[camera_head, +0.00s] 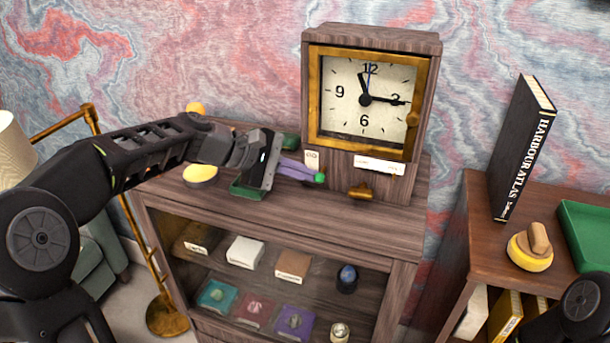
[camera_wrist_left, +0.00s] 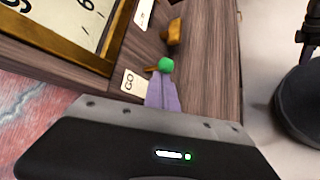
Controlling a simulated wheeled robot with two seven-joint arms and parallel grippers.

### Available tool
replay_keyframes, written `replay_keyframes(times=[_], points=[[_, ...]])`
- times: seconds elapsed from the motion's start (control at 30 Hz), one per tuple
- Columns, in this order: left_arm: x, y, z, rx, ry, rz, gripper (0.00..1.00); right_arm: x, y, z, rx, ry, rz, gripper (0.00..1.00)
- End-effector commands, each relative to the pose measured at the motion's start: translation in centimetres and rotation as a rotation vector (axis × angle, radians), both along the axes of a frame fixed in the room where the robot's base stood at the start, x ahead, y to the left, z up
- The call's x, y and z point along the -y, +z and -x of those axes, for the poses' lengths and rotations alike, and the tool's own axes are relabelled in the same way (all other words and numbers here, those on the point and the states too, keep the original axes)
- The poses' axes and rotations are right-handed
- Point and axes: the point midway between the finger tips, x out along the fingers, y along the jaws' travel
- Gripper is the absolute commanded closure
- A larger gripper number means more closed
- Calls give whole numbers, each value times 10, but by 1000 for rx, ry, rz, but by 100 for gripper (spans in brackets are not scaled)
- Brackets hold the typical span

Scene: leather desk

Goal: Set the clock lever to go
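The clock (camera_head: 370,95) stands on the cabinet, its brass-framed glass front facing me. Below its face is a small lever with a green ball knob (camera_head: 319,177); the knob also shows in the left wrist view (camera_wrist_left: 166,65), with a short brass stem. A GO label (camera_wrist_left: 130,83) sits just left of the knob there. My left gripper (camera_head: 312,174) has its purple fingers together, with the tips at the green knob. The tips are partly hidden by the knob, and I cannot tell whether they touch it. My right gripper is not in view.
A brass piece (camera_head: 361,191) sticks out right of the lever, under a white label (camera_head: 379,165). A yellow-topped object (camera_head: 200,174) and a green tray (camera_head: 247,191) are on the cabinet top. A black book (camera_head: 522,150) stands on the right-hand shelf unit.

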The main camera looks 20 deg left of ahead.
Motion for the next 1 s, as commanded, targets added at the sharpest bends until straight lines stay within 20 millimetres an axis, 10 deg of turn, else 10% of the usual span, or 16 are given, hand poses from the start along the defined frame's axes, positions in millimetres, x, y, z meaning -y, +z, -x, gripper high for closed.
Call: replay_keyframes(times=[1.0], points=[[1,27,-3,1,-2,2,100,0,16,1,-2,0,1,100]])
